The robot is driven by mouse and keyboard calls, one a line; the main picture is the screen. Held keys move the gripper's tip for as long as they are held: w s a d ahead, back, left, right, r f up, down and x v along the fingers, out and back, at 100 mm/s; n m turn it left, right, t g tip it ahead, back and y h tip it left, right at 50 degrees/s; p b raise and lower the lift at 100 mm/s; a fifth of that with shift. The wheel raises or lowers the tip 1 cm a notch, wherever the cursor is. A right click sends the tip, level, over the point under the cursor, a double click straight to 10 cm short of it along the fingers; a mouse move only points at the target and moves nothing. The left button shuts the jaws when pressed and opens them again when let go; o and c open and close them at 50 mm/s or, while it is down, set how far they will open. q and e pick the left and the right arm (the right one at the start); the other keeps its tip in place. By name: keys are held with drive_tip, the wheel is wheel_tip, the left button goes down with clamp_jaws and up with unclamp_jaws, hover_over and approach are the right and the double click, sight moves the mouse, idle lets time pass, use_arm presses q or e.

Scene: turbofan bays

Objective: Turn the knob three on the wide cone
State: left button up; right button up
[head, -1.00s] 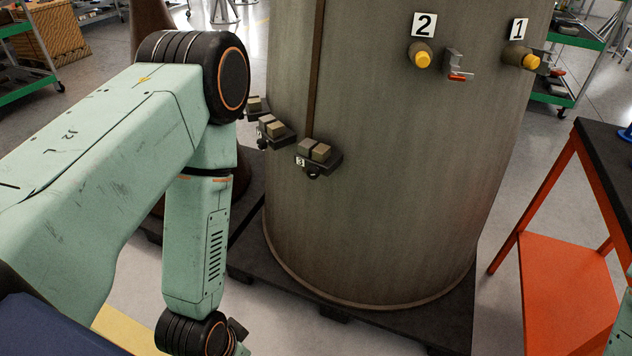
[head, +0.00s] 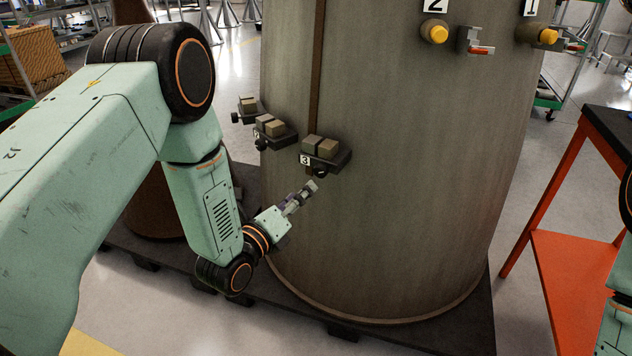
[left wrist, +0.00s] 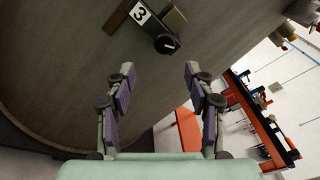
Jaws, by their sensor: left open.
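The wide cone (head: 400,180) is a large grey-brown drum standing on a dark pallet. Knob three (head: 320,171) is a small dark knob under a bracket with two tan blocks (head: 320,146), marked with a "3" label (head: 305,160). In the left wrist view the black knob (left wrist: 166,44) has a white pointer line and sits beside the "3" label (left wrist: 140,13). My left gripper (head: 312,186) is just below the knob in the head view, apart from it. In the left wrist view its fingers (left wrist: 160,72) are spread and empty, with the knob beyond their tips.
Two more block brackets, one middle (head: 272,129) and one farther left (head: 248,108), sit left of bracket three. Yellow buttons (head: 434,32) and a red-tipped lever (head: 478,45) are higher on the cone. A red-framed bench (head: 575,270) stands at the right.

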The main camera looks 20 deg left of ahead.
sight(318, 173)
use_arm(q)
drive_tip(key=w, duration=0.1)
drive_tip(key=w+d, duration=0.1)
drive_tip(key=w+r+m+b, duration=0.1)
drive_tip(key=shift+w+d, duration=0.15)
drive_tip(key=shift+d, duration=0.05)
drive_tip(key=w, duration=0.3)
drive_tip(key=shift+w+a+f+b, duration=0.1)
drive_tip(key=shift+w+f+b, duration=0.1)
drive_tip(key=shift+b, duration=0.2)
drive_tip(key=shift+w, duration=0.3)
drive_tip(key=shift+w+d+r, duration=0.1)
drive_tip(key=shift+w+d, duration=0.3)
drive_tip(key=shift+d, duration=0.05)
drive_tip(key=shift+a, duration=0.25)
drive_tip(key=shift+c, duration=0.3)
drive_tip(key=shift+d, duration=0.2)
drive_tip(key=c, duration=0.5)
drive_tip(key=shift+a, duration=0.1)
clamp_jaws()
